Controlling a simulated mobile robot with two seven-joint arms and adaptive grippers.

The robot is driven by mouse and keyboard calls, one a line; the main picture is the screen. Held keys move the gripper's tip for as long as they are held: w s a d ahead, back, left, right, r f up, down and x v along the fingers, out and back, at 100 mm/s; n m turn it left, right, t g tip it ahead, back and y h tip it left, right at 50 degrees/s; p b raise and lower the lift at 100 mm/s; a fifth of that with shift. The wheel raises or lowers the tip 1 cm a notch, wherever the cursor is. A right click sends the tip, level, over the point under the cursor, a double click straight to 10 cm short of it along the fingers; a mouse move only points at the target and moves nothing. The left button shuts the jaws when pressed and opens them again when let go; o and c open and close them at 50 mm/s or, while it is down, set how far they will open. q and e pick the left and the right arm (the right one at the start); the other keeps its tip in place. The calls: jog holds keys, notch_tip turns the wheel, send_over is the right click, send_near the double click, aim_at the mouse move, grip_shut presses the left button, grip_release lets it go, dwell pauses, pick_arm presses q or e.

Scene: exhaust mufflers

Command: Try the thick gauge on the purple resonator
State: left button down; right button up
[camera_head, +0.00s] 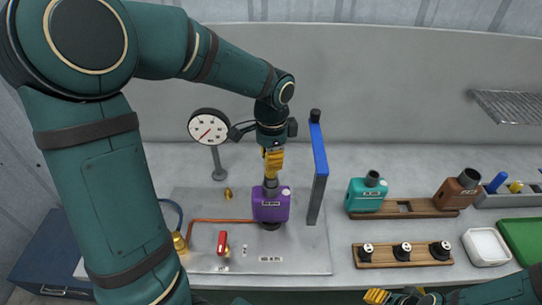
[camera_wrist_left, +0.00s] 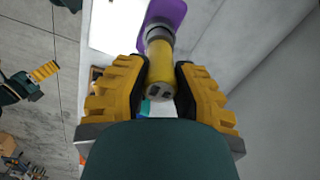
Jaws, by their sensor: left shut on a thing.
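The purple resonator (camera_head: 270,206) stands upright on the metal plate, its neck upward. My left gripper (camera_head: 273,160) is directly above it, pointing down and shut on a yellow gauge (camera_wrist_left: 159,72). The gauge's handle end, with two dark marks, faces the wrist camera between the fingers (camera_wrist_left: 158,92). Its far end lines up with the grey neck of the purple resonator (camera_wrist_left: 165,14). How far it sits in the neck is hidden. My right gripper (camera_head: 376,296) is at the bottom edge, away from the resonator; its opening is unclear.
A blue post (camera_head: 319,150) stands close right of the resonator, and a dial (camera_head: 208,126) at left. A red-handled valve (camera_head: 222,243) is in front. Teal (camera_head: 367,194) and brown (camera_head: 458,190) mufflers stand at right, beside a grey tray with blue (camera_head: 497,182) and yellow pieces.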

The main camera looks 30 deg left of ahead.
pick_arm(q)
jog(key=shift+f+b, duration=0.9)
jog(key=shift+f, duration=0.4)
jog(key=shift+r, duration=0.1)
dwell(1.2)
jog(key=shift+r+p, duration=2)
jog(key=shift+r, duration=1.4)
